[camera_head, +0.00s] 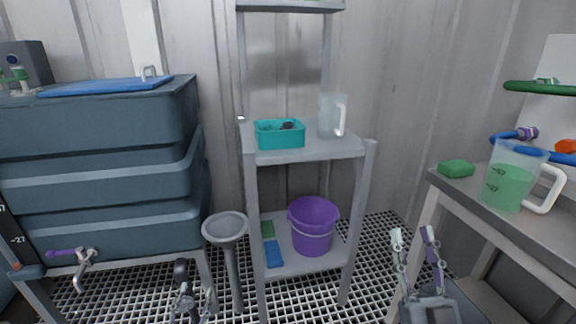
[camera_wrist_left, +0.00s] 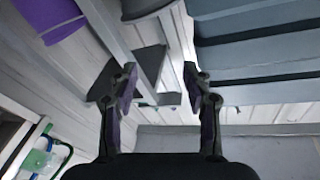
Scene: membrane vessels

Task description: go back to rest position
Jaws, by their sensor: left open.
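My left gripper (camera_head: 195,285) is low at the bottom of the head view, in front of the dark blue-grey tank and beside the round grey basin. In the left wrist view my left gripper (camera_wrist_left: 160,82) has its two fingers spread with nothing between them. My right gripper (camera_head: 413,237) points upward at the bottom right of the head view, in front of the right-hand bench. Its two fingers are apart and empty.
A stacked tank (camera_head: 100,175) with a blue lid (camera_head: 105,86) stands left. A shelf (camera_head: 310,150) holds a teal tray (camera_head: 280,140), a clear jug (camera_head: 329,117) and a purple bucket (camera_head: 312,238). A basin (camera_head: 226,226) stands between. The right bench (camera_head: 550,230) bears a jug of green liquid (camera_head: 508,185) and a green sponge (camera_head: 456,168).

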